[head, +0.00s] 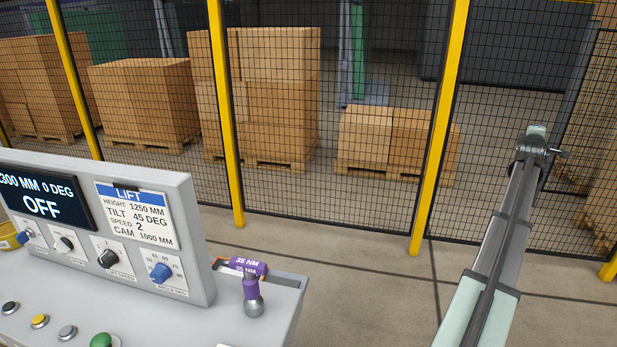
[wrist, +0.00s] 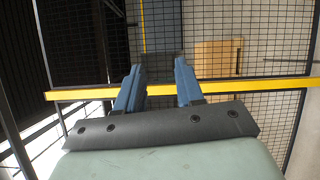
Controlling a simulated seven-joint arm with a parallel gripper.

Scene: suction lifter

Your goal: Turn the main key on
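The grey control panel (head: 190,235) stands at the lower left in the head view, cut off by the picture's edges. Its screen (head: 38,197) reads "300 MM 0 DEG" and "OFF". Below the screen and card are two blue knobs, a light-marked switch (head: 65,244) and a black speed knob (head: 108,258). I cannot tell which control is the main key; it may be out of view. My gripper (wrist: 157,75) shows two blue fingers apart with nothing between them in the wrist view. My arm is at the right in the head view, well away from the panel.
A card (head: 136,214) lists lift 1250 mm, tilt 45 deg, speed 2, cam 1000 mm. A purple-tagged tool (head: 252,290) stands at the panel's right end. Several push buttons line the front. A mesh fence (head: 380,205) with yellow posts stands behind; open floor lies between panel and arm.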

